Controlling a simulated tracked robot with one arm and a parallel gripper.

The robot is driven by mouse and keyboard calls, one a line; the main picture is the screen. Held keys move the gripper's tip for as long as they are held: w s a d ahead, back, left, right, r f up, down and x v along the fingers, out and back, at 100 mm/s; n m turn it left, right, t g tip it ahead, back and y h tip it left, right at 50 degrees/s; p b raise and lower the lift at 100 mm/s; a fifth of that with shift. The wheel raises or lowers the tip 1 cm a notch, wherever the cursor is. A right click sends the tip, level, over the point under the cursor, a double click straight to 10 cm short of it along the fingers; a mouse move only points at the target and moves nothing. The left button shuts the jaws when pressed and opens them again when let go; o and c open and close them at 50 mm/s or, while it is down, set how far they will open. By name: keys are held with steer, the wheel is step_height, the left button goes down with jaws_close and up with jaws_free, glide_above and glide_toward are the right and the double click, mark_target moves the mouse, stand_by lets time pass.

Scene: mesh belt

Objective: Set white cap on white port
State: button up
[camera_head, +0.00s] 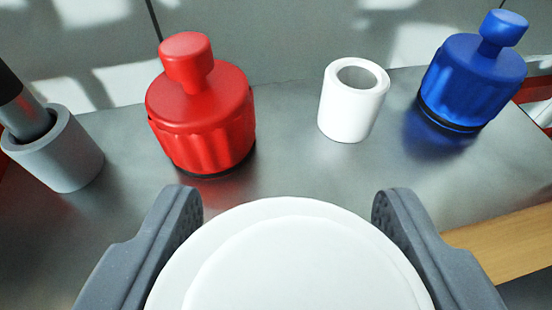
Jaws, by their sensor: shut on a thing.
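My gripper (288,205) is at the bottom of the view, its two grey fingers on either side of a white cap (300,265). It is shut on the cap, which shows as a round white top cut off by the lower edge of the picture. The white port (341,115) is a short open white cylinder standing upright on the metal surface, beyond the cap and slightly to the right. Its open mouth is uncovered. The cap is apart from the port in the picture.
A red cap (205,115) with a knob stands left of the white port, and a blue cap (472,82) with a knob stands right. A grey cylinder (60,155) with a dark rod in it is at far left. A wooden strip (508,240) lies at lower right on the metal surface (285,160).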

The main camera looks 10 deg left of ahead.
steer(key=shift+w+a+f, duration=0.15)
steer(key=shift+w, duration=0.45)
steer(key=shift+f+b, duration=0.35)
steer(key=shift+f, duration=1.3)
steer(key=o, duration=1)
steer(key=shift+f, duration=0.1)
steer(key=shift+c, duration=0.2)
steer(key=p+v, duration=0.1)
steer(key=v, duration=1.1)
